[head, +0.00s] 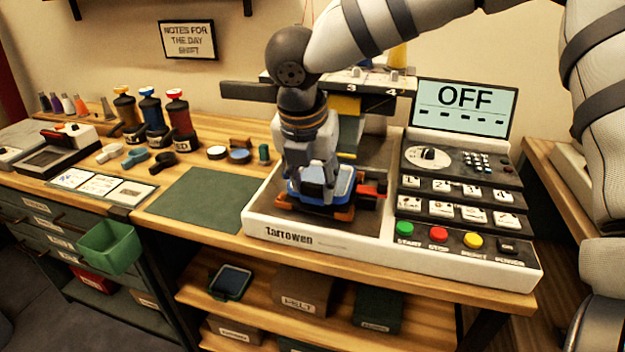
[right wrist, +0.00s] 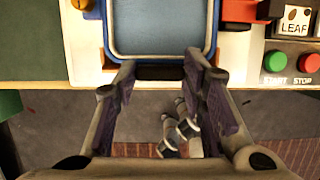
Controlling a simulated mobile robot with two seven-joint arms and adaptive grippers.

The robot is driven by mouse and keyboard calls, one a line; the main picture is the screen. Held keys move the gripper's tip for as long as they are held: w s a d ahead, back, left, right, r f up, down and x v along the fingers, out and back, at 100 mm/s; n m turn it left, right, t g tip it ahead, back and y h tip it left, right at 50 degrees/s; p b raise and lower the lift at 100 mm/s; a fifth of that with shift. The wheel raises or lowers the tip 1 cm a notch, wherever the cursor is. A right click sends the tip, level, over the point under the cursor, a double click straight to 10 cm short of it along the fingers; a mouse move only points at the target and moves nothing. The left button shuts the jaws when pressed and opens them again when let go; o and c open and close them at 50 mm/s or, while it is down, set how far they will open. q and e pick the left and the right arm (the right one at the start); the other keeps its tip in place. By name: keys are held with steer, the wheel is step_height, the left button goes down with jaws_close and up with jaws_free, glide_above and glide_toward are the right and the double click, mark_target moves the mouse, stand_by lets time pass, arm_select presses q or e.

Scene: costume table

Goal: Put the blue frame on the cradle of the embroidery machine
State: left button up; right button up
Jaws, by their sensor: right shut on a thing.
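The blue frame (head: 345,182) is over the bed of the embroidery machine (head: 262,226), which is marked Tarrowen. My right gripper (head: 318,192) is shut on the frame's near edge and partly covers it. In the right wrist view the blue frame (right wrist: 158,50) shows a grey-blue panel, with its dark near tab (right wrist: 160,73) between my fingers (right wrist: 160,90). The orange-brown cradle (head: 342,213) shows just under the frame, with a red piece (head: 374,190) at its right. I cannot tell whether the frame rests fully on the cradle. My left gripper is not in view.
The machine's screen (head: 465,108) reads OFF, above a panel with green, red and yellow buttons. A dark green mat (head: 200,198) lies clear to the left. Spools and small rings stand behind it. A green bin (head: 110,245) hangs at the table's front.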

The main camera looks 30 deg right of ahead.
steer(key=shift+f, duration=0.15)
steer(key=shift+f, duration=0.45)
steer(key=shift+f, duration=0.4)
stand_by(0.8)
steer(key=o, duration=1.1)
steer(key=shift+o, duration=0.2)
steer(key=shift+r, duration=0.1)
steer(key=shift+r, duration=2.15)
steer(key=shift+a, duration=0.1)
